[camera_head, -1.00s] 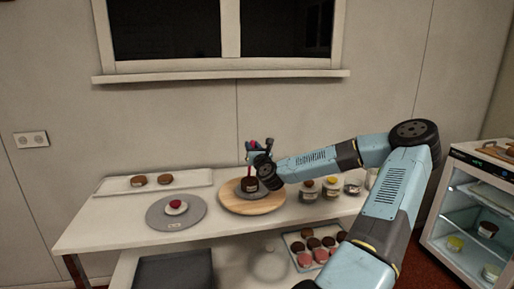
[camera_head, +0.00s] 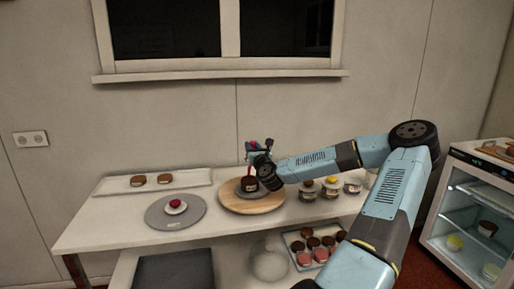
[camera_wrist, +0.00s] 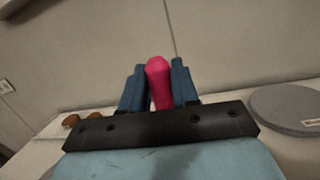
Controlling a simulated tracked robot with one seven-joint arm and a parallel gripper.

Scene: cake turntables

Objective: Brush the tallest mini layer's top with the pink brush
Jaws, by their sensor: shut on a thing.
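My gripper (camera_head: 257,149) is shut on the pink brush (camera_wrist: 159,82), whose pink handle stands between the blue fingers in the wrist view. In the head view the brush (camera_head: 248,172) hangs down over a dark brown mini layer (camera_head: 249,185) with a pale label. That layer stands on a grey disc on the round wooden turntable (camera_head: 266,207). The brush's lower end is at or just above the layer's top; I cannot tell if it touches.
A long white tray (camera_head: 200,179) with two brown layers lies at the back left. Several jars (camera_head: 330,187) stand right of the wooden turntable, near my arm. A lower shelf holds a tray of brown and pink cakes (camera_head: 317,244). A glass-fronted fridge (camera_head: 470,210) stands at the right.

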